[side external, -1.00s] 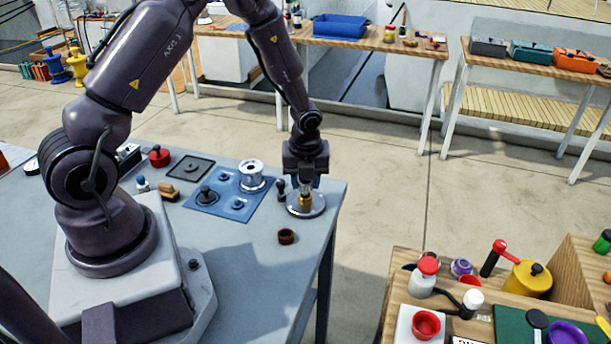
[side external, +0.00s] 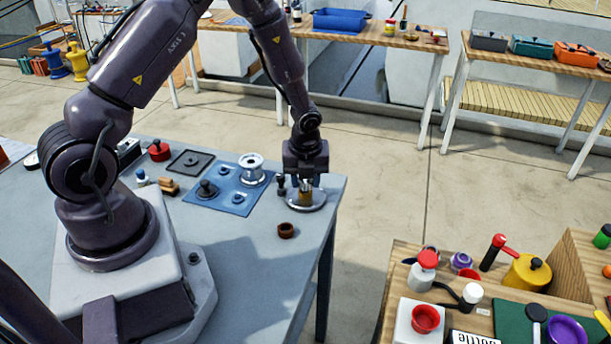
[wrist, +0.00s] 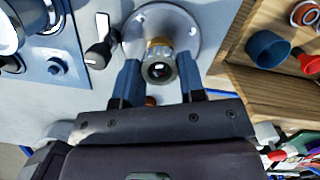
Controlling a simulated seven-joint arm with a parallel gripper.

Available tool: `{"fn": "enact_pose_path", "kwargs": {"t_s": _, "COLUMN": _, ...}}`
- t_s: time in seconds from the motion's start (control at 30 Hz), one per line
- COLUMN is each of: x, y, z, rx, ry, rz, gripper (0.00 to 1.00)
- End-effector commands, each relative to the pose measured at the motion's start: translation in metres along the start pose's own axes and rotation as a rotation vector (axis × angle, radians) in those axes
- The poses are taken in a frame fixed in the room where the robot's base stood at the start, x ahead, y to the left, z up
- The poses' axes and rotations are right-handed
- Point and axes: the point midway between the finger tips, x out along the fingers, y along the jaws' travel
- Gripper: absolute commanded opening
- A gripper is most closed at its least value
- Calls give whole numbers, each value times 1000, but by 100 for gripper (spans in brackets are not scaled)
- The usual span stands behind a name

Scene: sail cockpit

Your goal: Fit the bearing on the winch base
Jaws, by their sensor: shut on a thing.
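The winch base (side external: 318,207) is a round silver plate near the table's right edge. In the wrist view its flange (wrist: 186,25) shows beyond the fingers. My gripper (side external: 305,190) points down over it, its fingers on either side of the upright centre post (wrist: 160,71).
A small brown ring (side external: 286,230) lies in front of the base. A dark handle-like part (side external: 281,185) stands close to its left. A blue mat (side external: 222,199) carries a silver drum (side external: 252,168) and dark parts. The table's right edge is near.

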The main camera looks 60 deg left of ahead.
Motion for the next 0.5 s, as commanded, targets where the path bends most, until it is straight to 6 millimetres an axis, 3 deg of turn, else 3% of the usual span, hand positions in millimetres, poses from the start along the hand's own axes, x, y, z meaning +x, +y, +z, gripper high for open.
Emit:
{"fn": "enact_pose_path", "kwargs": {"t_s": 0.3, "x": 8, "y": 0, "z": -1, "rx": 0, "ry": 0, "rz": 1, "gripper": 14}}
{"fn": "enact_pose_path", "kwargs": {"t_s": 0.33, "x": 8, "y": 0, "z": -1, "rx": 0, "ry": 0, "rz": 1, "gripper": 39}}
{"fn": "enact_pose_path", "kwargs": {"t_s": 0.43, "x": 8, "y": 0, "z": -1, "rx": 0, "ry": 0, "rz": 1, "gripper": 62}}
{"fn": "enact_pose_path", "kwargs": {"t_s": 0.5, "x": 8, "y": 0, "z": -1, "rx": 0, "ry": 0, "rz": 1, "gripper": 67}}
